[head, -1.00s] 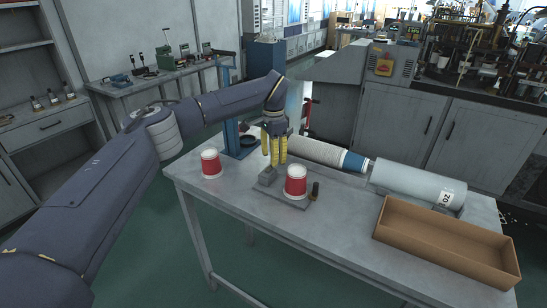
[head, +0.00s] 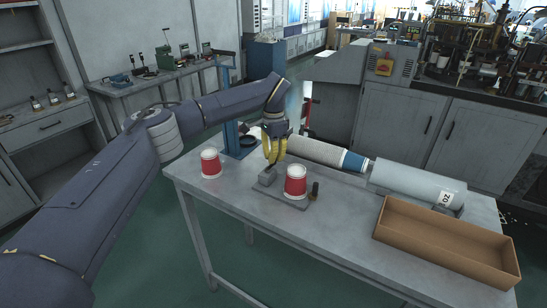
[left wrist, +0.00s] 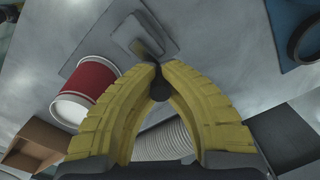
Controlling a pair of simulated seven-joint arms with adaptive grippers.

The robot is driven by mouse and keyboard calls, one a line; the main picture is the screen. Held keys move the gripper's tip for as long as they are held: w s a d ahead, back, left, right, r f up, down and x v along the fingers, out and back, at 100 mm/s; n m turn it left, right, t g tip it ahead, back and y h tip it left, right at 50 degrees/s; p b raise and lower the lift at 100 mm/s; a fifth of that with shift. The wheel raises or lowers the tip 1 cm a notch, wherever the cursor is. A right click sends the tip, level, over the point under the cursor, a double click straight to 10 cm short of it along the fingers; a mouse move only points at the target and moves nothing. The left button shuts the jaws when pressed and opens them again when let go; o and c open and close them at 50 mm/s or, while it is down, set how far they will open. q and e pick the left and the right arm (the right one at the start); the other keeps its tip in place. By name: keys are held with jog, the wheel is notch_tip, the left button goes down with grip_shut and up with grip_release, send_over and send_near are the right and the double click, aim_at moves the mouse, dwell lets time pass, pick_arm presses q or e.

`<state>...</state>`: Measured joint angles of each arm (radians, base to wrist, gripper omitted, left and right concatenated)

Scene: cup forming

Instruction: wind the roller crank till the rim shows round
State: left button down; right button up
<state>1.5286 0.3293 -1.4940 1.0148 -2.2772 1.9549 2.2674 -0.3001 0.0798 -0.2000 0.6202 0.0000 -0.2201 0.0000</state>
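A red cup with a white top (head: 296,180) stands upright on the grey plate of the roller (head: 300,204), beside a small grey block (head: 267,177). In the left wrist view the cup (left wrist: 92,82) is left of my fingers. My left gripper (head: 274,160) is above the block, its yellow fingers bowed together. In the left wrist view its fingertips (left wrist: 159,78) close around a dark round knob (left wrist: 159,92) on a thin crank arm. The rim's exact shape is too small to tell. My right gripper is not in view.
A second red cup (head: 210,163) stands at the table's left. A blue stand (head: 231,125) is behind it. A stack of white cups (head: 320,152) and a grey cylinder (head: 415,182) lie at the back. An open brown box (head: 445,262) is at the right. The front middle is clear.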

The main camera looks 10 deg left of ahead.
pick_arm(q)
jog(key=shift+s+d+m, duration=0.1)
jog(key=shift+m, duration=0.2)
dwell(0.6)
jog(key=m, duration=0.1)
jog(key=d+m, duration=0.1)
jog(key=m, duration=0.1)
jog(key=shift+s+m, duration=0.3)
jog(key=shift+s, duration=0.05)
jog(key=m, duration=0.2)
jog(key=s+d+m, duration=0.1)
jog(key=m, duration=0.1)
jog(key=shift+s+m, duration=0.1)
jog(key=shift+m, duration=0.2)
jog(key=m, duration=0.2)
jog(key=s+m, duration=0.1)
jog(key=m, duration=0.1)
jog(key=shift+s+d, duration=0.15)
jog(key=shift+s+m, duration=0.3)
jog(key=shift+m, duration=0.7)
jog(key=shift+s+m, duration=0.25)
jog(key=shift+m, duration=0.75)
jog(key=c, duration=1.3)
grip_release()
jog(key=shift+s, duration=0.1)
